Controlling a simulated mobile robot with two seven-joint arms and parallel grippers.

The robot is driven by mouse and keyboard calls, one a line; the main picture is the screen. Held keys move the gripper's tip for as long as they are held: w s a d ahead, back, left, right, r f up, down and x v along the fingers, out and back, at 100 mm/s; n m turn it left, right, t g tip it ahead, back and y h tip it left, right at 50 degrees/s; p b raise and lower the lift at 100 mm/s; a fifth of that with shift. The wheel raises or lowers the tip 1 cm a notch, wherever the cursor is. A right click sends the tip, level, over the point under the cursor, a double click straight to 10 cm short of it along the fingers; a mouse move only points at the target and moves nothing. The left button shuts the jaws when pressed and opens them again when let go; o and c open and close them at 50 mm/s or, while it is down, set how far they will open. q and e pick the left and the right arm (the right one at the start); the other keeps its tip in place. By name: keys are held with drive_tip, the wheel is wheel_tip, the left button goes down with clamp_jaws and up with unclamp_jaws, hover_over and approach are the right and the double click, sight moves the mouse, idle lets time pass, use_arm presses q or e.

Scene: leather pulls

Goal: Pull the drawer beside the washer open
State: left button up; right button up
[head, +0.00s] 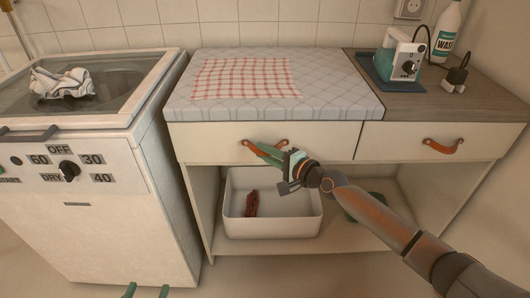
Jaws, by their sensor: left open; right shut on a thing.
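The drawer beside the washer (210,139) has a cream front under the quilted top, and its front looks about level with the neighbouring drawer's. Its brown leather pull (279,145) is partly hidden by my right gripper (258,150). The green fingers of my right gripper are shut on that pull, with the arm reaching in from the lower right. My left gripper (147,291) shows only as two green fingertips at the bottom edge, apart and empty, in front of the washer. The white washer (90,215) stands left of the cabinet.
A second drawer (395,140) with a leather pull (443,146) is at the right. A white bin (270,228) with a dark red item stands on the shelf (350,238) below. A checked cloth (245,77) lies on top. A bottle (447,30) and a teal-and-white device (402,58) stand back right.

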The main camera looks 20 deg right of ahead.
clamp_jaws()
idle(0.8)
